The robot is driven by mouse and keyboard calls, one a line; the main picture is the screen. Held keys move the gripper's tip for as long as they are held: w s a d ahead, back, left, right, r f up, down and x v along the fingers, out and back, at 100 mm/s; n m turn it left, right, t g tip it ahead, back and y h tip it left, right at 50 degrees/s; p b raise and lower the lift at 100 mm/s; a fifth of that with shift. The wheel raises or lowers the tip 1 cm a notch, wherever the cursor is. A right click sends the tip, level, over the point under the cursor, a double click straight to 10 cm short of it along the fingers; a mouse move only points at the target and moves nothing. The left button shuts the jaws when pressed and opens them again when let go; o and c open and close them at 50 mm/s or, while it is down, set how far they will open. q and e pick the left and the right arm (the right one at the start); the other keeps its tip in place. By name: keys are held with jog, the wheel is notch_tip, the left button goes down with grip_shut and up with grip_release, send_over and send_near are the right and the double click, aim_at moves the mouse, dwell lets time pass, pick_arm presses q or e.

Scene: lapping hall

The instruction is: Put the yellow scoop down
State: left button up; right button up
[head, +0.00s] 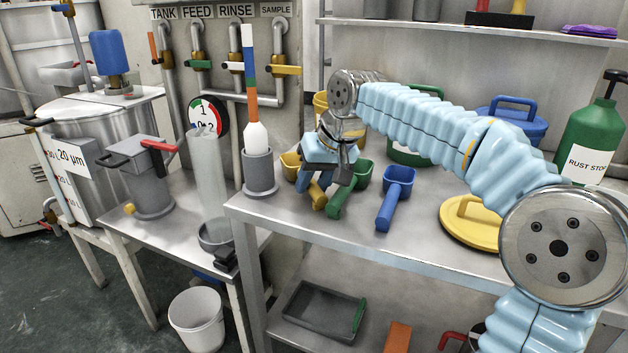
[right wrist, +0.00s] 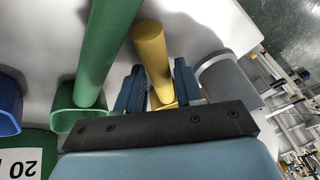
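The yellow scoop (head: 319,200) rests on the metal table, its bowl at the back left and its handle toward the front. My right gripper (head: 314,181) is over it with its fingers apart on either side of the handle. In the right wrist view the yellow handle (right wrist: 150,48) shows between the two blue fingers (right wrist: 158,88), with small gaps beside it; the palm hides part of the bowl. The green scoop (head: 347,198) lies just right of it, and the blue scoop (head: 391,202) further right. My left gripper is not in view.
A grey cup (head: 260,173) holding a white-tipped striped stick stands left of the scoops. A yellow lid (head: 470,232) lies on the table at the right. Buckets stand behind. The table's front edge (head: 370,255) is clear.

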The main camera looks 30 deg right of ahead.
jog(key=shift+o, duration=0.9)
jog(key=shift+r, duration=0.1)
jog(key=shift+r, duration=0.2)
jog(key=p+v, duration=0.2)
jog(key=v, duration=0.9)
jog(key=shift+s+r, duration=0.15)
jog(key=shift+r, duration=0.2)
